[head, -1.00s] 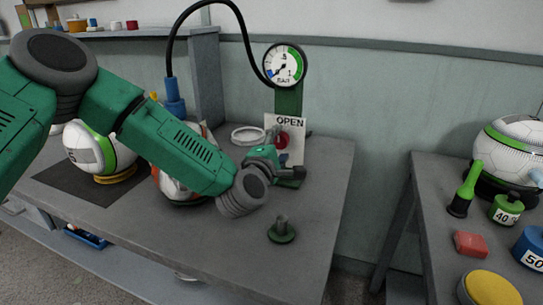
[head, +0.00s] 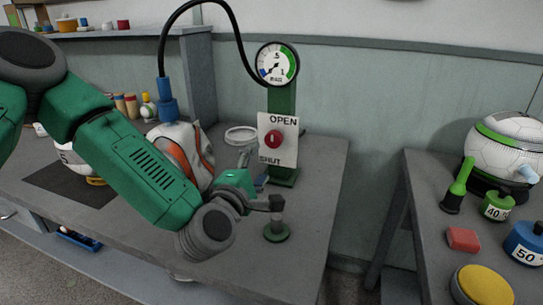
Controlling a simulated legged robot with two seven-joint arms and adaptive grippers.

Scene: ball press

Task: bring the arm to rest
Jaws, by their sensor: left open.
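My left arm comes in from the left across the grey bench. Its gripper (head: 268,205) is open, low over the bench beside a small green-based post (head: 276,234). The jaws are small and lie close to the post's top; I cannot tell whether they touch it. Nothing is seen held. Behind the gripper stands a green gauge stand (head: 283,105) with a white OPEN/SHUT plate (head: 290,150) and a red knob (head: 274,137). An orange-and-white ball (head: 190,150) sits behind my forearm, partly hidden. My right gripper is not in view.
A round gauge (head: 277,64) tops the stand, and a black hose runs to a blue fitting (head: 167,110). A second table (head: 420,215) at the right holds a green-white ball (head: 508,145), weights and a red block (head: 463,239). A gap separates the tables.

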